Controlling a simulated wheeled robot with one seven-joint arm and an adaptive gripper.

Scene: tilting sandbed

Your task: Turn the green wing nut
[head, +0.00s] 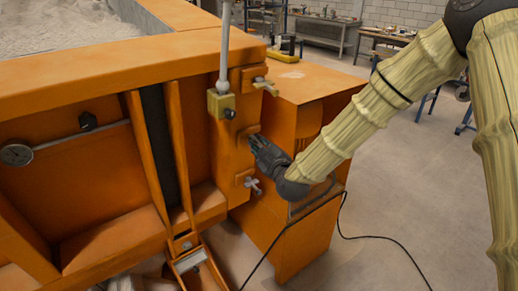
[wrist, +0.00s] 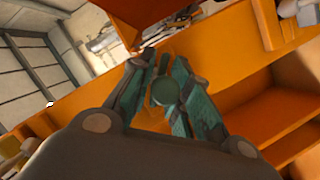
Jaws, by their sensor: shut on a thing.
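My gripper (head: 258,146) is at the middle of three orange blocks on the orange end post (head: 231,140) of the sandbed. The wrist view shows its two fingers (wrist: 164,66) closed in on a round, dull green piece (wrist: 165,92), which I take to be the green wing nut. In the head view this nut is hidden behind the fingers. One pale wing nut (head: 265,86) sits on the block above, and a grey wing nut (head: 253,184) sits on the block below.
A light rod with a yellowish block (head: 221,104) stands left of the blocks. An orange cabinet (head: 300,85) stands close behind my gripper, with a black cable (head: 385,238) on the floor. A round gauge (head: 16,154) is at far left. Floor on the right is open.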

